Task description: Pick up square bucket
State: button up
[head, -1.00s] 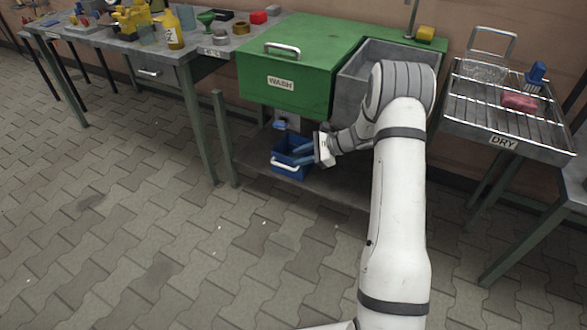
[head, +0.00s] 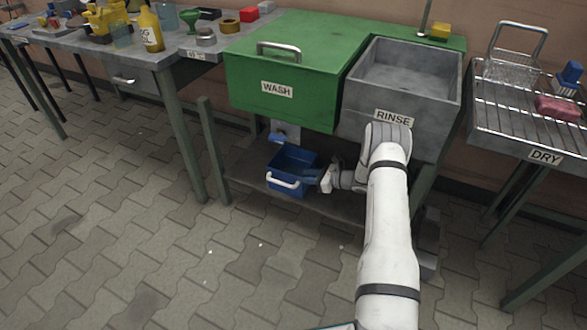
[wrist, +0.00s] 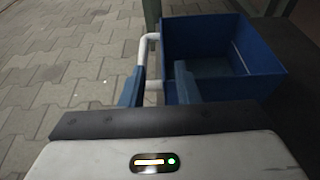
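The square bucket (head: 290,160) is blue, open-topped, with a white handle (head: 282,181) on its front side. It stands upright on the low shelf under the wash basin. In the wrist view the bucket (wrist: 222,85) fills the upper right and looks empty. My gripper (head: 318,178) is at the bucket's right side in the head view. In the wrist view my gripper (wrist: 158,72) has its blue fingers apart, with part of the handle (wrist: 148,48) showing between and beyond them. I cannot tell whether either finger touches the bucket or handle.
The green wash basin (head: 290,65) and the grey rinse basin (head: 405,75) are above the low shelf (head: 330,203). A table leg (head: 213,150) stands left of the bucket. The drying rack (head: 520,105) is at right. The paved floor (head: 150,250) in front is clear.

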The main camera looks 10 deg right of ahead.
aim_at(290, 175)
jog(key=b+x, duration=0.1)
jog(key=x, duration=0.2)
jog(key=shift+w+a+f, duration=0.1)
jog(key=shift+w, duration=0.25)
jog(key=b+x, duration=0.2)
jog(key=x, duration=0.2)
jog(key=shift+w+a+f, duration=0.1)
jog(key=shift+w+a, duration=0.05)
jog(key=shift+a, duration=0.15)
grip_shut()
dwell(0.8)
